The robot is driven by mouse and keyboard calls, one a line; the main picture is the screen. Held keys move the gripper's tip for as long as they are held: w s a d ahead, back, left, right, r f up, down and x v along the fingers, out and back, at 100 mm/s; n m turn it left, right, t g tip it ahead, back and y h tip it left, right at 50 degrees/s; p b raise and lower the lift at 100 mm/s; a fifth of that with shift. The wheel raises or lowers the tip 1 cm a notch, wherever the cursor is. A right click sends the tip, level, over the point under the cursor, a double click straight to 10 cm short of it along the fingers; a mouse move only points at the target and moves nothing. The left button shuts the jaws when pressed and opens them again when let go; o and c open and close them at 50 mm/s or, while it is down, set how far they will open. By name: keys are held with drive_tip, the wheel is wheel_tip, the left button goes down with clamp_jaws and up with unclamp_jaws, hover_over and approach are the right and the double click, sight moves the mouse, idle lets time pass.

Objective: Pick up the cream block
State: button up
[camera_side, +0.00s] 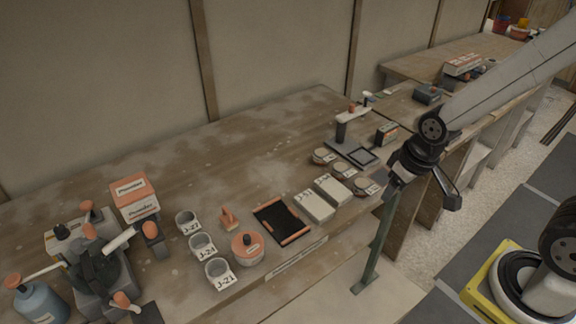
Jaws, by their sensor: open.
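Two cream blocks lie flat side by side near the front edge of the wooden bench. The left cream block (314,206) and the right cream block (333,191) are of similar size and carry dark lettering too small to read surely. The frame does not show which one the task names. My gripper (424,192) is open, with no object visible in it. It is to the right of both blocks, apart from them, and appears past the bench's front edge. Its inner faces are partly hidden by its dark body.
A black tray (281,222) lies left of the blocks. Several round labelled pots (366,186) stand close on their right. Labelled cups (203,246) and an orange-lidded jar (247,249) stand further left. The bench's back middle is clear.

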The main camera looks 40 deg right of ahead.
drive_tip(key=shift+o, duration=0.2)
drive_tip(key=o, duration=0.5)
drive_tip(key=shift+w, duration=0.1)
drive_tip(key=g, duration=0.2)
hover_over(339, 192)
drive_tip(key=f, duration=1.1)
drive_tip(key=shift+s+a+f, duration=0.1)
drive_tip(key=shift+s+f, duration=0.2)
drive_tip(key=shift+s, duration=0.05)
drive_tip(key=shift+w+d+f+g, duration=0.2)
drive_tip(key=shift+w+f+g, duration=0.15)
drive_tip(key=shift+f, duration=0.15)
drive_tip(key=shift+f, duration=0.1)
drive_tip(key=shift+f, duration=1.2)
